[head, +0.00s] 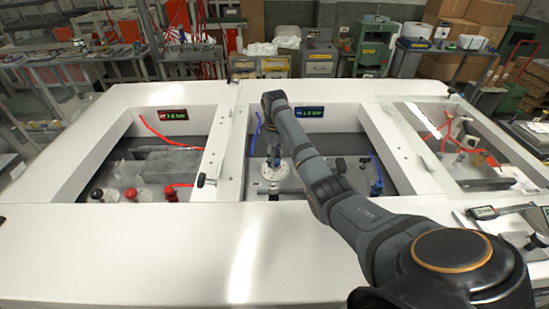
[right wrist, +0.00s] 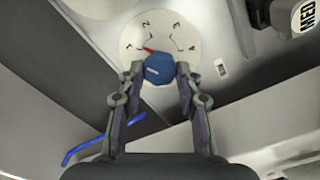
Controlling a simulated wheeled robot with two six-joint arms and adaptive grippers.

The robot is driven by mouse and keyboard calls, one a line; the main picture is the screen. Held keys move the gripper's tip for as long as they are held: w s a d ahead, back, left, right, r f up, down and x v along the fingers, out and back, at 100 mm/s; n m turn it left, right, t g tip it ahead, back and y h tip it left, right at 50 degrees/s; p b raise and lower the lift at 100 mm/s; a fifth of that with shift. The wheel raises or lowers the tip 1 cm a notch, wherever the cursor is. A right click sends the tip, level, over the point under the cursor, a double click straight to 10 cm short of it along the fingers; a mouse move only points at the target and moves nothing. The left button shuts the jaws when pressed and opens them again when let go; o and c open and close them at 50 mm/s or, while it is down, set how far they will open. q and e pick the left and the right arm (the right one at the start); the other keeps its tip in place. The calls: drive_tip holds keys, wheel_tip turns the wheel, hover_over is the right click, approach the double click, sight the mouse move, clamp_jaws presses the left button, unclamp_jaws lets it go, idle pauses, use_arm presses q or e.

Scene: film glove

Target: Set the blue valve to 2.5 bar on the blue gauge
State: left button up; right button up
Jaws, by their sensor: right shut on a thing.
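The blue valve is a blue knob (right wrist: 158,70) with a red pointer, on a round white dial plate (right wrist: 135,38) marked with numbers. In the right wrist view, my right gripper (right wrist: 158,72) has its fingertips on both sides of the knob, shut on it. In the head view, the arm reaches into the middle bay, and the gripper (head: 274,160) is above the white dial plate (head: 268,174); it largely hides the knob. The blue gauge (head: 309,112) is on the bay's back wall with green digits too small to read. My left gripper is not in view.
The left bay holds a red gauge (head: 172,114) and red and black knobs (head: 170,194). White frame walls (head: 232,150) border the middle bay. Calipers (head: 505,210) lie at the right.

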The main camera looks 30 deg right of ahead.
drive_tip(key=shift+c, duration=1.3)
drive_tip(key=shift+r+p, duration=0.15)
drive_tip(key=shift+p, duration=0.25)
drive_tip(key=shift+r+m+p, duration=0.1)
drive_tip(key=shift+m+p, duration=0.45)
drive_tip(key=shift+m, duration=0.25)
drive_tip(key=m+p, duration=0.1)
drive_tip(key=m, duration=0.1)
drive_tip(key=shift+m, duration=0.3)
drive_tip(key=m, duration=0.2)
drive_tip(key=shift+d+m, duration=0.1)
drive_tip(key=shift+m, duration=0.2)
drive_tip(key=m, duration=0.4)
drive_tip(key=shift+m, duration=0.3)
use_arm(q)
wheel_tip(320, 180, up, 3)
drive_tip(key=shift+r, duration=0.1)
use_arm(e)
drive_tip(key=m, duration=0.6)
drive_tip(key=shift+d, duration=0.1)
drive_tip(key=shift+m, duration=0.3)
